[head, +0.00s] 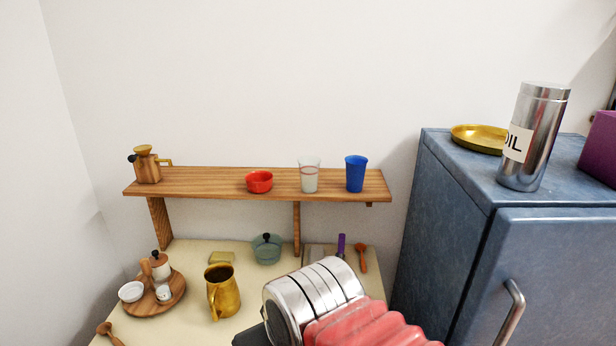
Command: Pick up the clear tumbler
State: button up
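The clear tumbler (309,182) stands upright on the wooden wall shelf, right of the shelf's middle. It is see-through with a reddish band around it. A red bowl (259,182) is to its left and a blue cup (356,174) to its right, both apart from it. My arm enters at the bottom, below and in front of the shelf. Only a dark part of my gripper (249,337) shows at the bottom edge. Its fingers are cut off, and it is well away from the tumbler.
The wooden shelf (215,182) also holds a wooden-looking pot (147,166) at its left end. Below, the table carries a brass pitcher (224,292), a teal lidded pot (267,249) and a round tray (142,308). A tall blue cabinet (455,220) stands right, bearing an oil canister (535,140).

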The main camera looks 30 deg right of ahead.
aim_at(309, 176)
jog(key=k, duration=1.3)
jog(key=u, duration=0.4)
jog(key=i, duration=1.65)
jog(key=z, duration=0.4)
